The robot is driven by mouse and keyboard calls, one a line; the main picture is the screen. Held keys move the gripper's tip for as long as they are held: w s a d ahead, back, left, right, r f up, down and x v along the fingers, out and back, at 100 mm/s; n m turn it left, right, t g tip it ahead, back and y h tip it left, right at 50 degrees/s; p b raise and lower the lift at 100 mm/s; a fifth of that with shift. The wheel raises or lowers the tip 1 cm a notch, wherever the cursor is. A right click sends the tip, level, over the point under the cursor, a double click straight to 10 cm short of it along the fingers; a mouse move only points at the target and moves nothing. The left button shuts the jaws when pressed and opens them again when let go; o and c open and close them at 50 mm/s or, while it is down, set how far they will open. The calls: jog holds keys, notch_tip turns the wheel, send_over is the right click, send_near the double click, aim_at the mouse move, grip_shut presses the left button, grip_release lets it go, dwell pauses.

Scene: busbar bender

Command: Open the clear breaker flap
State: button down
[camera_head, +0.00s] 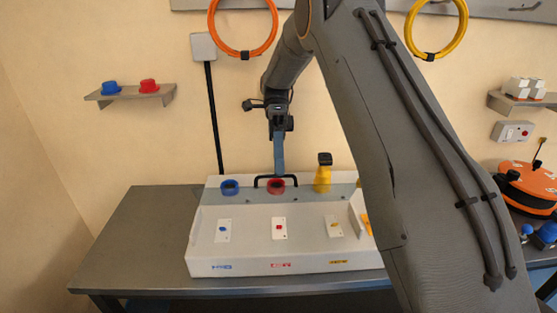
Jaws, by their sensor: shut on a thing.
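The clear breaker flap (302,193) shows as a bluish see-through strip across the upper part of a white breaker box (255,255) on the bench. A black bar handle (293,179) stands at its upper middle. My gripper (278,174) points down at the middle of this handle and is shut on it; the fingertips are small and partly merge with the handle. Around the strip are a blue round part (229,187), a red round part (276,187) and a yellow part with a black top (323,175). My arm hides the box's right end.
The grey bench (140,235) is bare left of the box. A wall shelf (130,95) holds a blue and a red knob. Orange (243,53) and yellow (436,55) cable coils hang above. An orange and black device (527,185) stands at the right.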

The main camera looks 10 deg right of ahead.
jog(key=shift+w, duration=0.1)
dwell(0.4)
jog(key=c, duration=1.9)
grip_release()
jog(key=shift+a, duration=0.15)
